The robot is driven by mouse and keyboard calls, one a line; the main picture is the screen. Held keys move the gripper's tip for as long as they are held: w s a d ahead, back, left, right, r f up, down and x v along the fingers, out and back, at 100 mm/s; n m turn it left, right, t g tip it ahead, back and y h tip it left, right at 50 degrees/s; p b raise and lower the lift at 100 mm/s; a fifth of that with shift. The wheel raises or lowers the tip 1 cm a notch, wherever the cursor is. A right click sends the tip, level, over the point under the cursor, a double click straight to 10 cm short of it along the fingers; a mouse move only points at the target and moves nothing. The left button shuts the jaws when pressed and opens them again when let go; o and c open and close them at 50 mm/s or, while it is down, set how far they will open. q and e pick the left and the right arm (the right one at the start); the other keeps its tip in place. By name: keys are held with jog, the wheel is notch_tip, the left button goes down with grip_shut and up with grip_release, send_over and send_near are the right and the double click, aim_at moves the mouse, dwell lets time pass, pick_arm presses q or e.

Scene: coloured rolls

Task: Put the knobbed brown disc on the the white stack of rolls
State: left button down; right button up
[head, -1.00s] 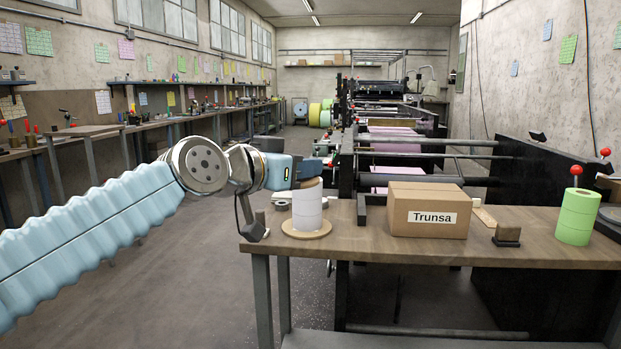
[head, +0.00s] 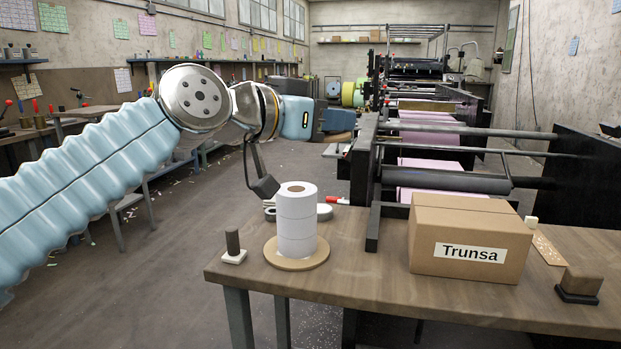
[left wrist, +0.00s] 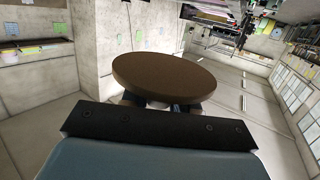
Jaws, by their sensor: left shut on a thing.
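The brown disc (head: 343,120) is in my left gripper (head: 326,121), held in the air above and to the right of the white stack in the head view. In the left wrist view the disc (left wrist: 165,78) shows its broad flat face; its knob is hidden at the fingers. The white stack of rolls (head: 297,228) stands upright on a round brown base (head: 297,262) near the table's left end. Its top, with the core hole, is uncovered. My right gripper is not in view.
A cardboard box (head: 470,240) labelled Trunsa stands on the wooden table (head: 370,277) right of the stack. A small dark-handled stamp (head: 233,246) sits left of it. The printing machine with its dark rollers (head: 440,182) lies behind the table.

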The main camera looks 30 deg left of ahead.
pick_arm(q)
jog(key=w+a+f, duration=0.4)
jog(key=w+a, duration=0.2)
jog(key=b, duration=0.2)
send_over(303, 186)
jog(key=f, duration=0.4)
jog(key=shift+s+d+f, duration=0.3)
jog(key=shift+d+f, duration=0.1)
jog(key=f, duration=0.3)
jog(key=shift+w+a+f+b, duration=0.1)
jog(key=shift+w+a+b, duration=0.2)
jog(key=shift+a+b, duration=0.1)
jog(key=shift+f, duration=0.45)
jog(key=shift+f, duration=0.1)
jog(key=shift+f+b, duration=0.1)
jog(key=shift+b, duration=0.2)
jog(key=c, duration=0.9)
grip_release()
jog(key=shift+o, duration=0.2)
